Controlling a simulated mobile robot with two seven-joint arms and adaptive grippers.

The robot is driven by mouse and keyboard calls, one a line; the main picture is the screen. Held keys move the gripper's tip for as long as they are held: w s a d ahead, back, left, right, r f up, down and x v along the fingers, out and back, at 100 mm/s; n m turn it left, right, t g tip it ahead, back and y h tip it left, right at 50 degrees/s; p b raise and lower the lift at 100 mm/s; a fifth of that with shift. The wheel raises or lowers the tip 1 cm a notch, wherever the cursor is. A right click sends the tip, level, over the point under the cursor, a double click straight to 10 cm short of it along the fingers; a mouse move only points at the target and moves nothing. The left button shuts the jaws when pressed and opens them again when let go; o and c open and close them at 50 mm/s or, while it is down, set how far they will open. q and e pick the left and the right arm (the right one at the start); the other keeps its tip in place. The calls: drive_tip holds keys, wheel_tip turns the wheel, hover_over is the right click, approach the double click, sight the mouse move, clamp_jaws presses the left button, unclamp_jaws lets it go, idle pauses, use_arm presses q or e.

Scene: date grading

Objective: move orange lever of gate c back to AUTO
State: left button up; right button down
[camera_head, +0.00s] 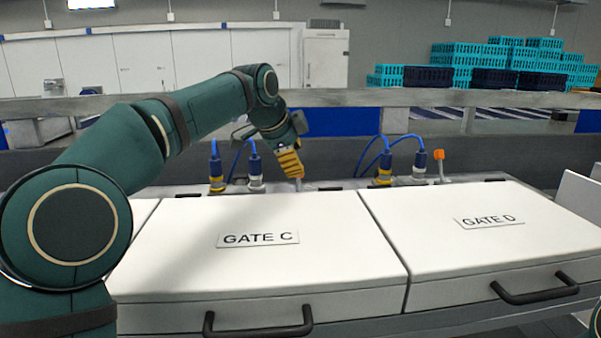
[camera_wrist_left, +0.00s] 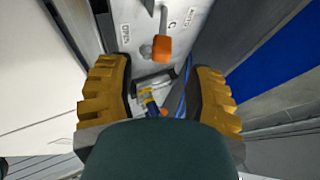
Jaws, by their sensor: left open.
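The orange lever knob of gate C (camera_wrist_left: 162,48) shows in the left wrist view on its grey stem, on a pale panel. The panel has an OPEN label (camera_wrist_left: 125,33) left of the lever, an AUTO label (camera_wrist_left: 191,17) to its right and a letter C. My left gripper (camera_wrist_left: 160,66) is open, with yellow ribbed fingers either side of the knob's line and a gap to each. In the head view my left gripper (camera_head: 290,165) points down behind the GATE C lid (camera_head: 200,260) and hides the knob. My right gripper is not in view.
Blue cables with connectors (camera_head: 254,165) rise close to the left of my gripper. Gate D's orange lever (camera_head: 438,155) stands further right, behind the GATE D lid (camera_head: 480,255). A long grey rail (camera_head: 400,98) runs behind. Teal crates (camera_head: 470,55) are stacked far back.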

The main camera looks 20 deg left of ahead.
sight(299, 179)
use_arm(q)
drive_tip(key=shift+x, duration=2.15)
clamp_jaws()
